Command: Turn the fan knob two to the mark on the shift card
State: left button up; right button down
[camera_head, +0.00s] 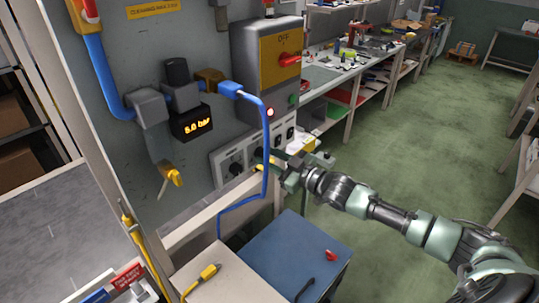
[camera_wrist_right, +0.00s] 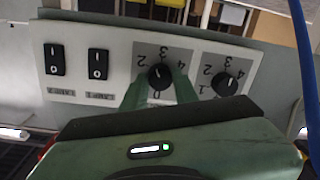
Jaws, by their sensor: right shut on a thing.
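The control panel (camera_head: 225,160) is a light plate on the grey cabinet wall. In the right wrist view it appears upside down, with two black knobs on numbered dials. The knob nearer the rocker switches (camera_wrist_right: 158,76) is between the green fingers of my right gripper (camera_wrist_right: 159,88), which is shut on it. The other knob (camera_wrist_right: 226,84) is free beside it. In the head view my right gripper (camera_head: 279,163) reaches the panel from the right, partly behind a blue hose. I cannot tell the held knob's exact pointer setting. I cannot make out a shift card. My left gripper is out of view.
Two black rocker switches (camera_wrist_right: 98,64) sit beside the knobs. The blue hose (camera_head: 266,160) hangs close to my gripper. A blue-topped cabinet (camera_head: 285,255) stands below. Green floor is open at right.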

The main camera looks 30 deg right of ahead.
jog(key=m, duration=0.3)
jog(key=shift+w+r+m, duration=0.1)
jog(key=shift+r+m, duration=0.2)
jog(key=shift+m, duration=0.1)
jog(key=shift+r+m+y, duration=0.1)
jog(key=shift+m+y, duration=0.2)
jog(key=shift+m, duration=0.5)
jog(key=shift+r, duration=0.1)
jog(key=c, duration=1.1)
grip_release()
jog(key=shift+w, duration=0.1)
jog(key=shift+a+f, duration=0.1)
jog(key=shift+f, duration=0.25)
jog(key=shift+s+d+f, duration=0.2)
jog(key=shift+s, duration=0.2)
jog(key=shift+b+v, duration=0.8)
jog(key=shift+v, duration=2.6)
jog(key=shift+r, duration=0.15)
